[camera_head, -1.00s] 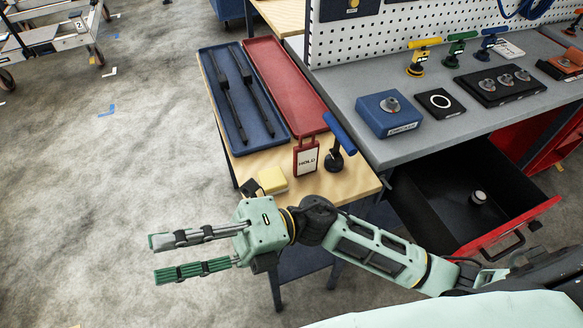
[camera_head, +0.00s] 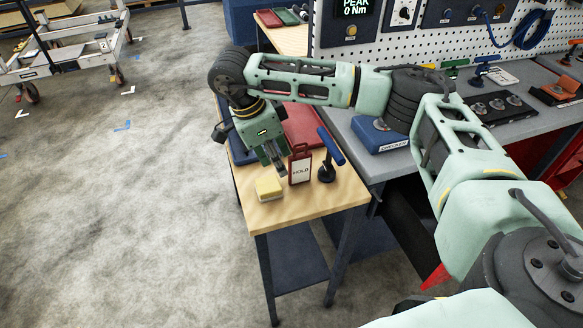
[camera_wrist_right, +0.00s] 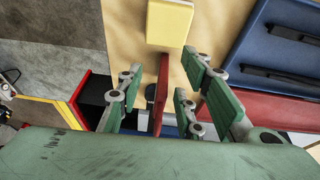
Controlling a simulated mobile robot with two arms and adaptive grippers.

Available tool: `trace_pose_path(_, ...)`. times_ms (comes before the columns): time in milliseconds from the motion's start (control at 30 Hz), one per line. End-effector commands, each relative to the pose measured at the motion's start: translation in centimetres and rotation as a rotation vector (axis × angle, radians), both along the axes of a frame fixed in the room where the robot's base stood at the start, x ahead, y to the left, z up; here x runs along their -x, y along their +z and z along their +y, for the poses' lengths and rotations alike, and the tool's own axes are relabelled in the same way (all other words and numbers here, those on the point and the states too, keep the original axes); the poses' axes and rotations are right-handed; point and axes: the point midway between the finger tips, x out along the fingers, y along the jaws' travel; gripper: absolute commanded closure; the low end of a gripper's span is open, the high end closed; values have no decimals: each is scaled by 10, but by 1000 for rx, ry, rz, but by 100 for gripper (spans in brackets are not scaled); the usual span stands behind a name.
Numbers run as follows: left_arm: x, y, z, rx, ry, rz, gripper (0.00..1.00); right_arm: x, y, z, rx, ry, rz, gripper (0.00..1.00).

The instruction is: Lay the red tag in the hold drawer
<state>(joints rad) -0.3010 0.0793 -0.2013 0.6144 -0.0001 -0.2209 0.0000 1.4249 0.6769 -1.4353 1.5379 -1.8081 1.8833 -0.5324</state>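The red tag (camera_head: 300,168), with a white face reading HOLD, stands upright on the small wooden table. My right gripper (camera_head: 273,163) points down just left of and behind it. In the right wrist view the red tag (camera_wrist_right: 163,80) shows edge-on in the gap between the spread green fingers of my right gripper (camera_wrist_right: 160,88); no finger visibly touches it. The open drawer (camera_head: 405,228) under the grey bench is mostly hidden by my right arm; part of its red front (camera_head: 434,275) shows. My left gripper is out of view.
A yellow block (camera_head: 268,188) sits left of the tag. A blue-handled tool (camera_head: 328,165) stands close on its right. Blue and red trays lie behind, partly covered by my arm. A blue checker block (camera_head: 380,135) is on the bench. The table's front is clear.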

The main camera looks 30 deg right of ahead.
Motion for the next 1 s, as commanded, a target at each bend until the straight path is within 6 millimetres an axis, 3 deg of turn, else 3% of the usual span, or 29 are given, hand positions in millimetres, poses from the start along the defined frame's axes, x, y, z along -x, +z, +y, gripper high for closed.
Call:
trace_pose_path(33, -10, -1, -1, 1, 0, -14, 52, -3, 9, -14, 47, -9, -7, 66)
trace_pose_path(167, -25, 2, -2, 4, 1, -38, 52, -3, 16, -32, 103, -21, -8, 66)
trace_pose_path(267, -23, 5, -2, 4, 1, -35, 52, -2, 8, -37, 107, -22, -5, 66)
trace_pose_path(567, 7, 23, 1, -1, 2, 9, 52, 5, -23, -54, 104, -23, -4, 66)
trace_pose_path(733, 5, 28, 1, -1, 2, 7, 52, 7, -45, -62, 103, -23, -6, 66)
trace_pose_path(1000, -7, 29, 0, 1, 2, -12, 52, 7, -51, -63, 101, -21, -8, 66)
